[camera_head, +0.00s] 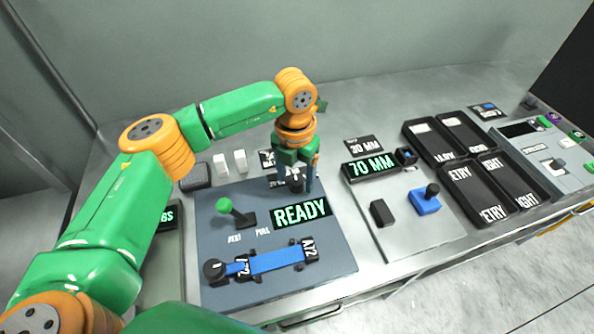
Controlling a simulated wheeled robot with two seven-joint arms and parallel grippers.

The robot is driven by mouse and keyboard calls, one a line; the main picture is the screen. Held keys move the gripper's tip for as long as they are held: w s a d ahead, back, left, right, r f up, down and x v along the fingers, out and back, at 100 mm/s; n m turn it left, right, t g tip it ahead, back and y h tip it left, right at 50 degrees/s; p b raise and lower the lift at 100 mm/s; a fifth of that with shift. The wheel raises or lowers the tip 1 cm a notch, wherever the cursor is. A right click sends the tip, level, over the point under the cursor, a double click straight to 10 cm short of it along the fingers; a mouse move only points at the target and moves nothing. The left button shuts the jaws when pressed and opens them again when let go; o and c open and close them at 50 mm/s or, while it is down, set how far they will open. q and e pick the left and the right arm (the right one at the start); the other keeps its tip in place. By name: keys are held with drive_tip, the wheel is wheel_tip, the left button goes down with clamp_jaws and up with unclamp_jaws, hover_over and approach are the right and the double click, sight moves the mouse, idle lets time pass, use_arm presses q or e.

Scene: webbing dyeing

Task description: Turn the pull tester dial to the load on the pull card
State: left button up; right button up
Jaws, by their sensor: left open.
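The pull tester (330,255) is a blue-grey panel in the middle of the bench. Its display (301,212) reads READY. A dark dial (297,186) sits near its back edge, mostly hidden by my left gripper. My left gripper (296,184) points down from above, open, with its fingers on either side of the dial. I cannot tell whether they touch it. A small dark card (266,157) stands behind the panel; the gripper hides most of its text. A green-knobbed lever (224,205) and a clamped blue webbing strip (277,260) are on the panel. My right gripper is out of view.
To the right is a panel with a 70 MM display (371,168), a 30 MM card (363,145) and a blue switch (425,203). Labelled black trays (472,199) stand beyond it. White blocks (221,165) lie behind the tester. My left arm covers the left side.

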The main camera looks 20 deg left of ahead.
use_arm(q)
drive_tip(key=shift+f, duration=0.5)
drive_tip(key=shift+w+f, duration=0.4)
drive_tip(key=shift+w, duration=0.1)
drive_tip(key=shift+s, duration=0.15)
clamp_jaws()
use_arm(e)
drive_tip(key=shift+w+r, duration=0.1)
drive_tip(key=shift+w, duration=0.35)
